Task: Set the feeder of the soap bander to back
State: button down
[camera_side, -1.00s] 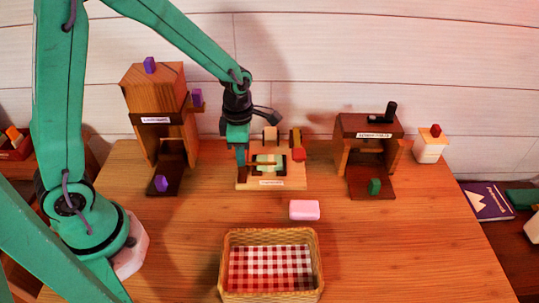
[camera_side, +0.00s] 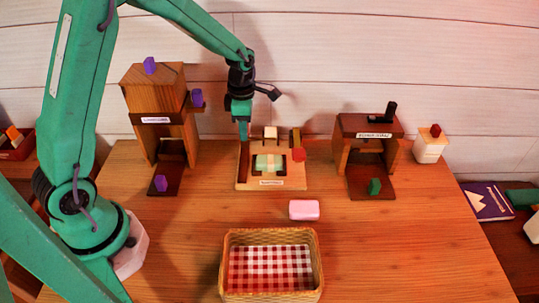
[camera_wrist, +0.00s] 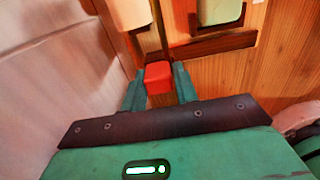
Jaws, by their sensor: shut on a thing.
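The soap bander (camera_side: 290,184) is a low pale wooden device in the middle of the table, with a white label at its front. A pale green piece with a tan stripe (camera_side: 268,162) lies in it. A dark rail (camera_side: 244,165) runs along its left side, and a red knob (camera_side: 298,154) sits at its right. My gripper (camera_side: 243,133) is at the bander's back left corner. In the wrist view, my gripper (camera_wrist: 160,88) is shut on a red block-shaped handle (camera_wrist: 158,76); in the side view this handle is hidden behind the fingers.
A tall wooden unit (camera_side: 158,95) with purple knobs stands left, close to my arm. A darker wooden unit (camera_side: 370,127) with black and green knobs stands right. A pink soap bar (camera_side: 304,210) and a checked-cloth basket (camera_side: 228,268) are in front. The wall is close behind.

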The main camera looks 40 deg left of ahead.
jog(key=shift+w+a, duration=0.25)
jog(key=shift+w, duration=0.05)
jog(key=c, duration=1.1)
grip_release()
jog(key=shift+s, duration=0.1)
jog(key=shift+r, duration=0.1)
jog(key=shift+r, duration=3.85)
